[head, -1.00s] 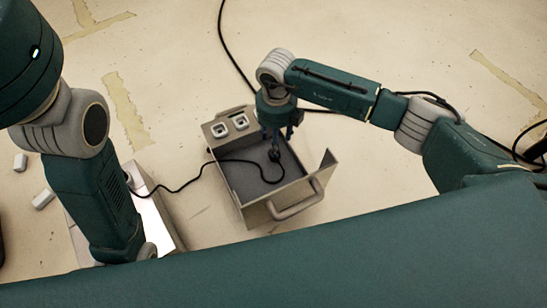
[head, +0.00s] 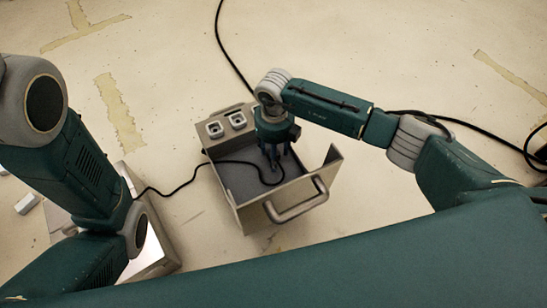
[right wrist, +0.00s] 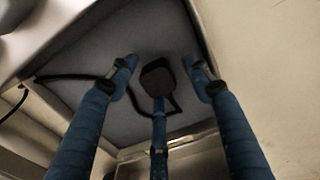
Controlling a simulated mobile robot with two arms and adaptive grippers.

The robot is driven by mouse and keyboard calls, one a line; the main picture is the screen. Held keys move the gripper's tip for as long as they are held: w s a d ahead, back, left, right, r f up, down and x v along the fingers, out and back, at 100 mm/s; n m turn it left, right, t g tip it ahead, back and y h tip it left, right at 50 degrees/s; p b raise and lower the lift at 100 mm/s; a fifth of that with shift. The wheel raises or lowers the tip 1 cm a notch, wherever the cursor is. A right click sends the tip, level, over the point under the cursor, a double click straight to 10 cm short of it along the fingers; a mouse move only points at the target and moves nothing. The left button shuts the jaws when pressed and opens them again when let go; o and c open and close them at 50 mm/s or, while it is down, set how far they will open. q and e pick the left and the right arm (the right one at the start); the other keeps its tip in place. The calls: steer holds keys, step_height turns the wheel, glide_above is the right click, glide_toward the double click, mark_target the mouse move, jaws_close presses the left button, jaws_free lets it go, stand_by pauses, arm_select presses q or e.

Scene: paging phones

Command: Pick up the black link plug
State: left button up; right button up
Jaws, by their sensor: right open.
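The black link plug (right wrist: 158,76) lies on the grey floor of an open metal case (head: 225,192), with its black cable (right wrist: 72,78) curving away from it. In the right wrist view it sits between the blue fingertips of my right gripper (right wrist: 161,82). The fingers are spread and open around it, with visible gaps at the left and right. In the head view my right gripper (head: 277,158) reaches down into the case, and its fingers and wrist hide the plug. My left arm is at the left, but its gripper is out of view.
The case has a raised handle (head: 297,205) at the front and two white-framed sockets (head: 236,119) on its back left panel. A metal box (head: 152,250) stands at the left, near my left arm. Cables cross the pale floor behind.

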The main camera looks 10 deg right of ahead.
steer(key=c, duration=1.1)
